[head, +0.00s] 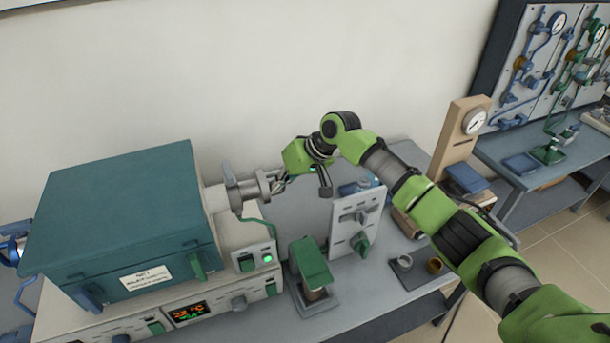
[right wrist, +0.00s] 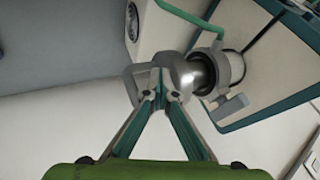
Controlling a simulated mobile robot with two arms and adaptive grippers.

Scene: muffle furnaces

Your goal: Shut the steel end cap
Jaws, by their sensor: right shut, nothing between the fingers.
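The steel end cap (head: 264,184) is at the right end of the tube that sticks out of the teal furnace (head: 120,220). In the right wrist view the rounded steel cap (right wrist: 184,77) is in front of the collar (right wrist: 226,68) on the tube. I cannot tell whether it is seated. My right gripper (head: 279,182) is at the cap's outer side. Its fingertips (right wrist: 164,86) meet with nothing between them, overlapping the cap in the picture; contact is unclear. They partly hide the cap and its handle (right wrist: 134,82). My left gripper is not in view.
Below the cap are a box with a lit green button (head: 266,258), a green-topped device (head: 312,266) and an upright white panel (head: 354,226). The wall behind is clear.

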